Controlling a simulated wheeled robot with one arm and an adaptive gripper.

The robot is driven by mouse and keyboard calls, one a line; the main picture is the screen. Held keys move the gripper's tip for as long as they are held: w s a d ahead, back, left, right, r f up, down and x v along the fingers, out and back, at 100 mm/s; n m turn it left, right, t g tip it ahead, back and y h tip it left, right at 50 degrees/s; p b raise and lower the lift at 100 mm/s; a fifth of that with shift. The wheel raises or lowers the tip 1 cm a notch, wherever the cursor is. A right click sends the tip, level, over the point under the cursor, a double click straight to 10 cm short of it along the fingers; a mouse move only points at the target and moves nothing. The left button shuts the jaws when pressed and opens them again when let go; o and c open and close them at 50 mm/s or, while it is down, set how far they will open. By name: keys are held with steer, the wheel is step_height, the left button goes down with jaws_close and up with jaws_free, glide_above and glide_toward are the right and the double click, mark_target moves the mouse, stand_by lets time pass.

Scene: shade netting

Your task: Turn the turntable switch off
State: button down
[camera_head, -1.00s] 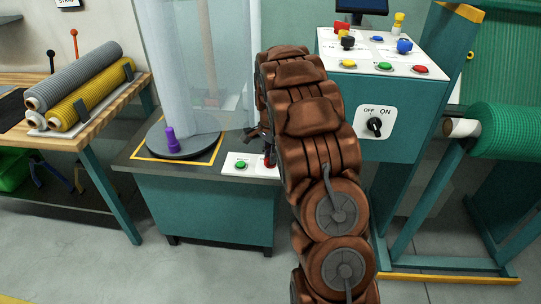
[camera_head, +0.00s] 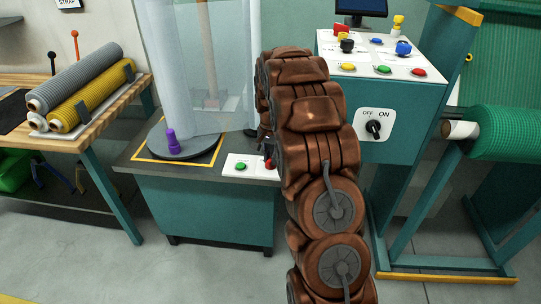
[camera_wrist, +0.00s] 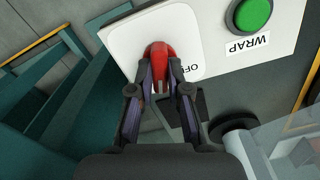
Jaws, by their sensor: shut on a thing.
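The red turntable switch (camera_wrist: 158,50) sits on a white plate (camera_wrist: 122,38) in the wrist view, with part of an upside-down "OFF" label beside it. My gripper (camera_wrist: 161,68) has its two fingers closed on the switch's red handle, one on each side. In the head view the red switch (camera_head: 268,163) shows just left of my brown arm, which hides most of it and nearly all of my gripper. The grey round turntable (camera_head: 187,151) stands behind to the left, with a purple piece on it.
A green button (camera_wrist: 253,14) marked "WRAP" is next to the switch plate. A clear upright sheet (camera_head: 180,70) stands over the turntable. To the right is a console with buttons and a black OFF/ON knob (camera_head: 374,127). A green netting roll (camera_head: 505,130) is farther right.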

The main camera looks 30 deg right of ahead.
steer(key=n+p, duration=0.1)
steer(key=n, duration=0.5)
steer(key=shift+n, duration=0.3)
steer(key=n+p, duration=0.1)
steer(key=n, duration=0.5)
stand_by(0.4)
steer(key=c, duration=1.1)
jaws_free()
step_height(320, 180, up, 12)
